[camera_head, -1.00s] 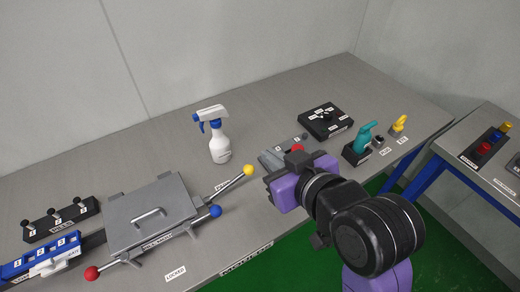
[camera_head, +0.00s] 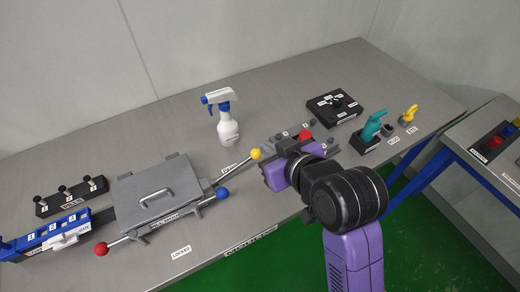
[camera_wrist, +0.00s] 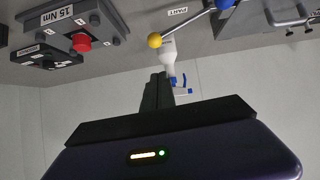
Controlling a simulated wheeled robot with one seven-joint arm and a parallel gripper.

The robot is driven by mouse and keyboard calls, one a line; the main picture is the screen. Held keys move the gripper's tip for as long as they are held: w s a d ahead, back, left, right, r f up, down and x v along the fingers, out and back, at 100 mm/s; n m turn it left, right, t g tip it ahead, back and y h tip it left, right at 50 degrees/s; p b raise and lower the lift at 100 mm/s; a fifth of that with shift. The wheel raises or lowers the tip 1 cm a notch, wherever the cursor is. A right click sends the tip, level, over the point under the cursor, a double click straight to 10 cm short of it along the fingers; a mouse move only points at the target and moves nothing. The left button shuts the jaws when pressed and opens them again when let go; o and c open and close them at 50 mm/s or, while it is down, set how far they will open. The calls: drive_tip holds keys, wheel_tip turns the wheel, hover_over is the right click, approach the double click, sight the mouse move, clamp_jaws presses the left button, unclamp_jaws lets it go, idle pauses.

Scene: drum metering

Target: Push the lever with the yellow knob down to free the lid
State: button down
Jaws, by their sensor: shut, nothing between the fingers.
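The yellow knob (camera_head: 257,154) tops a thin metal lever that slants up from the right side of a grey box. The box's flat grey lid (camera_head: 155,188) has a bar handle and looks closed. In the head view my gripper sits just right of the yellow knob; its fingertips are hard to make out there. In the wrist view my gripper (camera_wrist: 158,80) is shut and empty, and the yellow knob (camera_wrist: 155,41) shows just past the fingertips, with a visible gap in the picture. Whether they touch cannot be told from the head view.
A blue knob (camera_head: 223,195) is close below the yellow one, and a red knob (camera_head: 101,249) is at the box's front left. A spray bottle (camera_head: 227,125) stands behind the lever. A grey unit with a red button (camera_head: 305,136) lies close behind my gripper.

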drive_tip(key=w+a+f+p, duration=0.1)
drive_tip(key=w+a+f, duration=0.1)
drive_tip(key=w+f, duration=0.2)
drive_tip(key=shift+a+f, duration=0.2)
drive_tip(key=shift+f, duration=1.05)
drive_tip(key=f+b, duration=0.1)
drive_tip(key=f, duration=0.1)
drive_tip(key=w+d+f+m+g+y+b, duration=0.1)
drive_tip(key=f, duration=0.1)
drive_tip(key=d+f+m+y+b, duration=0.1)
drive_tip(key=f, duration=0.1)
drive_tip(key=shift+w+d, duration=0.1)
drive_tip(key=shift+w, duration=0.05)
drive_tip(key=shift+f, duration=0.45)
